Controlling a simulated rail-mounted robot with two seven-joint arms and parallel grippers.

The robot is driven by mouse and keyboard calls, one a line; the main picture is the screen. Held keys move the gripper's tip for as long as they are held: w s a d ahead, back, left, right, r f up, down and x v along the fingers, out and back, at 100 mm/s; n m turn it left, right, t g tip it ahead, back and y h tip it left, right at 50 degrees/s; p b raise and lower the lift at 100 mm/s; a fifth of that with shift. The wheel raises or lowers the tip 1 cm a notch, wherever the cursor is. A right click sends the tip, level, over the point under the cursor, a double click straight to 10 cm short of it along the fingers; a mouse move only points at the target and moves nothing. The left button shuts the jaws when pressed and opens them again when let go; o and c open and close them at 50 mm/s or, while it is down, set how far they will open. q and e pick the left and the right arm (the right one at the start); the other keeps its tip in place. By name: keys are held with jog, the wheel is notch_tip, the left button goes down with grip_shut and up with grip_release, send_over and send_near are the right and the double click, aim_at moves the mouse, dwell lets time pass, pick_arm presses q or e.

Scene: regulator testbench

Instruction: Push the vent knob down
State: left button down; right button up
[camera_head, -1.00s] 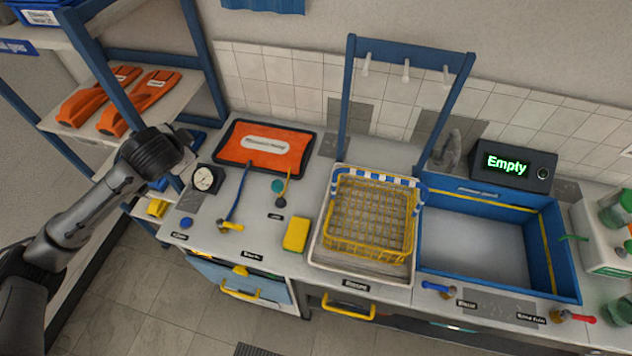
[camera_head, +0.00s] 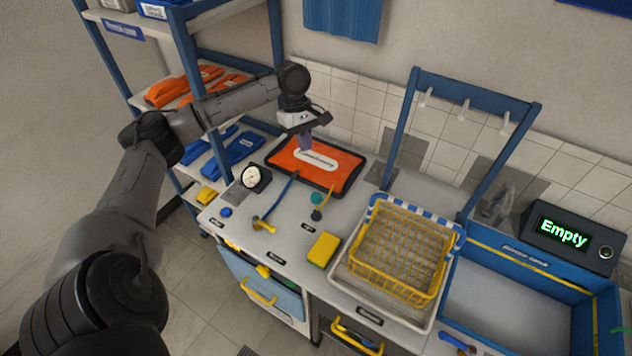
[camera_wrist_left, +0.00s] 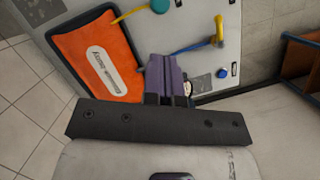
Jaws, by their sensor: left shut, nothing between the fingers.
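My left gripper (camera_head: 306,141) is shut and empty, held above the orange mat (camera_head: 313,163). Its purple fingers (camera_wrist_left: 167,80) show in the left wrist view. A round blue knob (camera_head: 226,212) sits at the bench's front left corner, with a small label (camera_head: 217,223) in front. It also shows in the left wrist view (camera_wrist_left: 222,73), to the right of the fingers and apart from them. A round teal knob (camera_head: 316,198) stands near the mat's front edge. The labels are too small to read, so I cannot tell which knob is the vent knob. My right gripper is not in view.
A dial gauge (camera_head: 255,177) stands behind the blue knob. A blue-handled yellow tap (camera_head: 263,225), a yellow sponge (camera_head: 324,249) and a yellow wire basket (camera_head: 400,248) are on the bench. A blue shelf rack (camera_head: 185,70) stands on the left.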

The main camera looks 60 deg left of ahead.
aim_at(315, 193)
pick_arm(q)
jog(key=p+x, duration=0.1)
jog(key=x, duration=1.1)
jog(key=shift+d+f, duration=0.1)
jog(key=shift+f, duration=0.05)
jog(key=shift+p+x, duration=0.3)
jog(key=shift+x, duration=0.55)
